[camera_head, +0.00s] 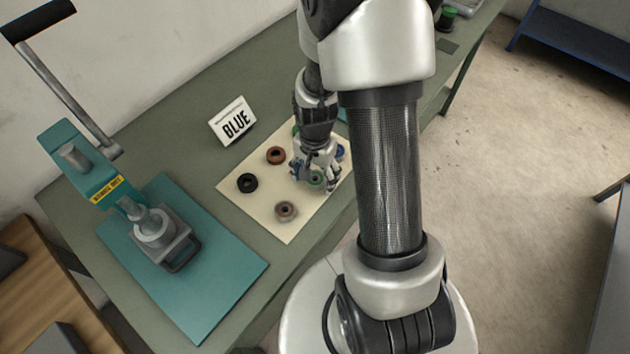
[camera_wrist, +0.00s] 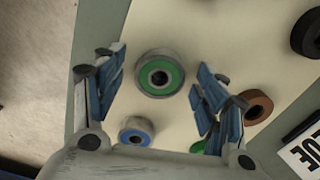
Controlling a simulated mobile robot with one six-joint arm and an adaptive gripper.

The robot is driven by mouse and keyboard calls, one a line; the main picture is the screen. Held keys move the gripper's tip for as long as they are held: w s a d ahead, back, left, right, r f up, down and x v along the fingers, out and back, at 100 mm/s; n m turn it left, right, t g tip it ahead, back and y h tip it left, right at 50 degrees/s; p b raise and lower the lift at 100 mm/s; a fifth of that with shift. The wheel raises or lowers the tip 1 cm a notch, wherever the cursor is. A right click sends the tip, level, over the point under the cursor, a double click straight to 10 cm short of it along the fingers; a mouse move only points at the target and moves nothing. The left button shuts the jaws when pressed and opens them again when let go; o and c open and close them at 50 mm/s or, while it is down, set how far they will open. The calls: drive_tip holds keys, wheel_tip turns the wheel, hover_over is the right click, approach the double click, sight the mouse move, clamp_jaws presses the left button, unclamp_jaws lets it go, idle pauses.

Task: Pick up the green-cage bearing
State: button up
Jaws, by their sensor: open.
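The green-cage bearing (camera_wrist: 160,73) has a grey outer ring, a green face and a dark bore. It lies flat on the cream mat (camera_wrist: 200,25). In the head view the bearing (camera_head: 316,180) shows partly between my fingers. My gripper (camera_wrist: 158,82) is open, with one blue-padded finger on each side of the bearing and a gap to both. In the head view my gripper (camera_head: 315,178) is over the right part of the mat. I cannot tell its exact height above the bearing.
A blue-faced bearing (camera_wrist: 136,131) lies close by, near the left finger. A brown ring (camera_wrist: 258,106) and a green part (camera_wrist: 198,147) are by the right finger. A black ring (camera_head: 247,183), other rings, a BLUE sign (camera_head: 232,121) and a teal press (camera_head: 150,225) stand leftward.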

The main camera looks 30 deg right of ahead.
drive_tip(key=shift+r, duration=0.1)
drive_tip(key=shift+c, duration=0.3)
drive_tip(key=c, duration=1.2)
